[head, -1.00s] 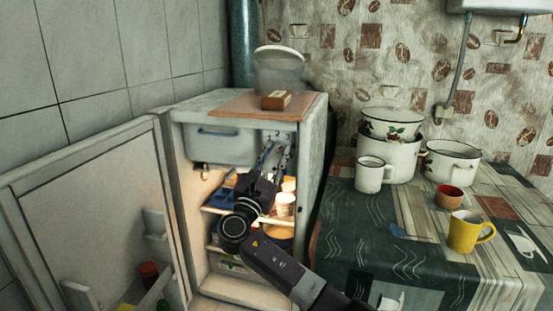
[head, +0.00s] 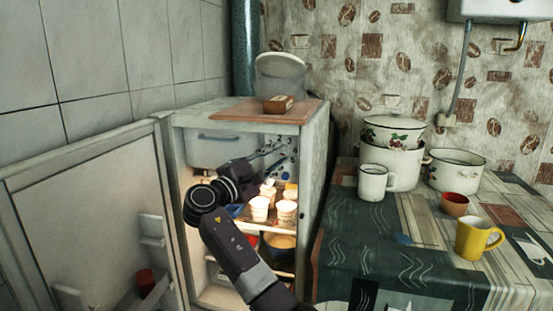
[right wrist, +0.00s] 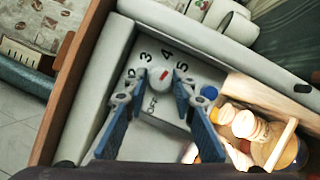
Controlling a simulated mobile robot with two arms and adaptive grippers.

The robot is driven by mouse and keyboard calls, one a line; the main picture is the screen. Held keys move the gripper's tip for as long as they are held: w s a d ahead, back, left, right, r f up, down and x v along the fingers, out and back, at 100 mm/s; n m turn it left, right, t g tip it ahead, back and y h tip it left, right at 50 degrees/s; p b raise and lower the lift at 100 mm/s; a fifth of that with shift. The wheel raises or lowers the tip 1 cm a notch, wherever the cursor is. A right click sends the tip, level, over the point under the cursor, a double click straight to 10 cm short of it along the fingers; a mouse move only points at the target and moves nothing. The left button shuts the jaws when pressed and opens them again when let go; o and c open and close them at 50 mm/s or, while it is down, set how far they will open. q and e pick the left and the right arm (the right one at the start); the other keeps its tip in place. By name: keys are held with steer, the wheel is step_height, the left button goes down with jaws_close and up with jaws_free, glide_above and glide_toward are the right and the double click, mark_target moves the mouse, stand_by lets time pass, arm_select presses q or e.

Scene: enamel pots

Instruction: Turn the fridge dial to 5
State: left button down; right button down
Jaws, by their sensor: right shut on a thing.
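The fridge dial (right wrist: 158,76) is a pale round knob with a red mark on a grey panel. Numbers 2 to 5 and OFF are printed around it in the right wrist view. The red mark points up and right, between 4 and 5. My right gripper (right wrist: 156,84) has one finger on each side of the dial and is shut on it. In the head view, my right gripper (head: 280,152) reaches into the upper right of the open fridge (head: 317,165), and its fingers partly hide the panel. My left gripper is out of view.
The fridge door (head: 90,225) stands open at left. Cups of food (head: 259,208) and a bowl (head: 281,246) sit on shelves below the gripper. A brown box (head: 278,104) is on the fridge top. A table (head: 365,240) with pots and mugs stands at right.

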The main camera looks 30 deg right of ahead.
steer(key=m+y, duration=0.1)
steer(key=m, duration=0.2)
steer(key=shift+g+p, duration=0.3)
steer(key=shift+m, duration=0.7)
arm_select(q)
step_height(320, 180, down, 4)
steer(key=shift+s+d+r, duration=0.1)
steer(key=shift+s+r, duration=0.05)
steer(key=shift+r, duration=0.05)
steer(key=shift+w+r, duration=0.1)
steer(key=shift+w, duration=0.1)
arm_select(e)
steer(key=shift+y, duration=0.3)
steer(key=c, duration=1.6)
jaws_free()
